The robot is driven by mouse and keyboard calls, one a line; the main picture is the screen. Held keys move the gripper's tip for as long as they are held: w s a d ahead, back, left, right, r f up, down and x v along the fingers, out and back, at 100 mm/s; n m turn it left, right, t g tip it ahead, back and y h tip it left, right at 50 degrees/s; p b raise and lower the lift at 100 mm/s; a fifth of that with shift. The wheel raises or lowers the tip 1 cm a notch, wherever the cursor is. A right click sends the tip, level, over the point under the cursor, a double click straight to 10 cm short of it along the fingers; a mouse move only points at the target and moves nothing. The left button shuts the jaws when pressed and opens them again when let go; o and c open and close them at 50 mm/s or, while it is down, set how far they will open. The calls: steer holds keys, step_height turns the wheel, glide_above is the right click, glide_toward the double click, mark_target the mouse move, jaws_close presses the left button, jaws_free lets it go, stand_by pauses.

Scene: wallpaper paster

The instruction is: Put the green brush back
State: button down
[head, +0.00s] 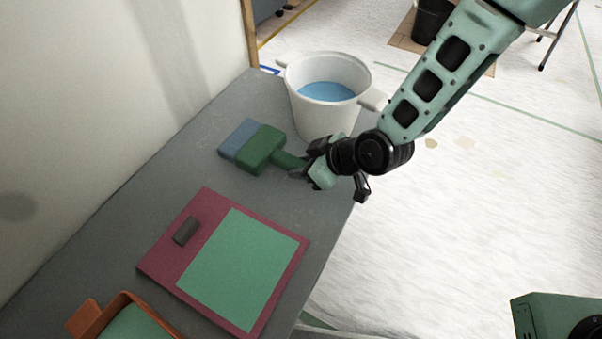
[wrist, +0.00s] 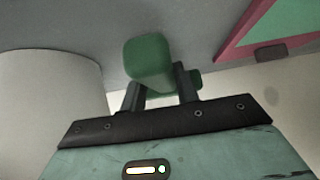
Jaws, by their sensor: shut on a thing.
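The green brush (head: 259,150) has a wide green body, blue bristles at its left end and a green handle pointing right. It is over the grey table beside the white pot; I cannot tell whether it touches the table. My gripper (head: 307,170) is shut on the handle. In the wrist view the green brush (wrist: 148,62) shows between and beyond the fingers of my gripper (wrist: 160,92); its bristles are hidden there.
A white pot (head: 328,121) with blue liquid stands close behind my gripper. A maroon board (head: 165,253) with a green sheet (head: 243,268) and a dark block (head: 186,231) lies in front. An orange-rimmed container (head: 84,318) is at the front left. Bare grey table (head: 110,215) lies left.

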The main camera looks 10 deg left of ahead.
mark_target(303, 185)
steer(key=shift+f, duration=2)
steer(key=shift+f, duration=0.35)
steer(key=c, duration=1.1)
jaws_free()
steer(key=shift+r, duration=0.1)
steer(key=shift+o, duration=0.2)
steer(key=shift+r+p, duration=0.15)
steer(key=shift+p, duration=0.15)
